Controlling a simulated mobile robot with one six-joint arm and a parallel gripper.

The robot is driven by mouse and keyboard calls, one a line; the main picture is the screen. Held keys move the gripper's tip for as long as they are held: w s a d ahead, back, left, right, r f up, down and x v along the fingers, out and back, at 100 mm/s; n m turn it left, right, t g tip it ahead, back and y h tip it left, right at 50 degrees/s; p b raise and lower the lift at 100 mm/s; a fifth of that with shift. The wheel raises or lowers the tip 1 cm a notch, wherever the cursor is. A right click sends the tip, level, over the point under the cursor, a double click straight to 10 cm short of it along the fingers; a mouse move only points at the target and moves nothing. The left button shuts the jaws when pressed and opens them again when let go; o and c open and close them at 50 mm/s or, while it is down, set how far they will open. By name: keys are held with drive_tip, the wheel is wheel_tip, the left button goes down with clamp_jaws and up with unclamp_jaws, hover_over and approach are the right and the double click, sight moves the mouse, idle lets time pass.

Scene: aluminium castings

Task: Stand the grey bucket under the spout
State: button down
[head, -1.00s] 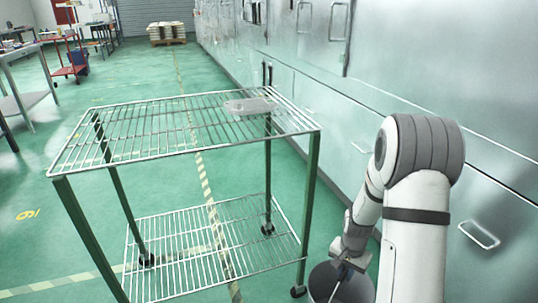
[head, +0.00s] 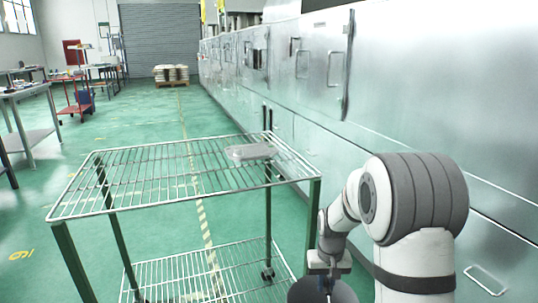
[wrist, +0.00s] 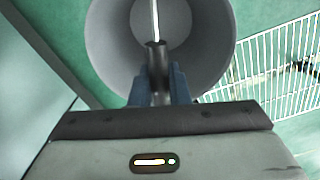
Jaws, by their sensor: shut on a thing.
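The grey bucket (head: 318,291) hangs below my gripper (head: 328,264) at the bottom of the head view, right of the wire trolley; its lower part is cut off by the frame. In the wrist view the bucket (wrist: 208,45) opens towards the camera, and its inside looks empty. My gripper (wrist: 156,85) is shut on the bucket's handle (wrist: 155,22), a thin bar across the opening. I cannot pick out a spout in these frames.
A wire-shelf trolley (head: 130,170) stands left of my arm, with a clear shallow tray (head: 250,152) on top. A long row of metal cabinets (head: 420,110) lines the right. Green floor (head: 130,125) is open behind the trolley; a loaded pallet (head: 171,84) is far back.

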wheel_tip(320, 180, up, 19)
drive_tip(key=s+p, duration=0.2)
drive_tip(key=p, duration=2.7)
drive_tip(key=shift+s, duration=0.15)
drive_tip(key=shift+a+f, duration=0.1)
drive_tip(key=shift+a, duration=0.3)
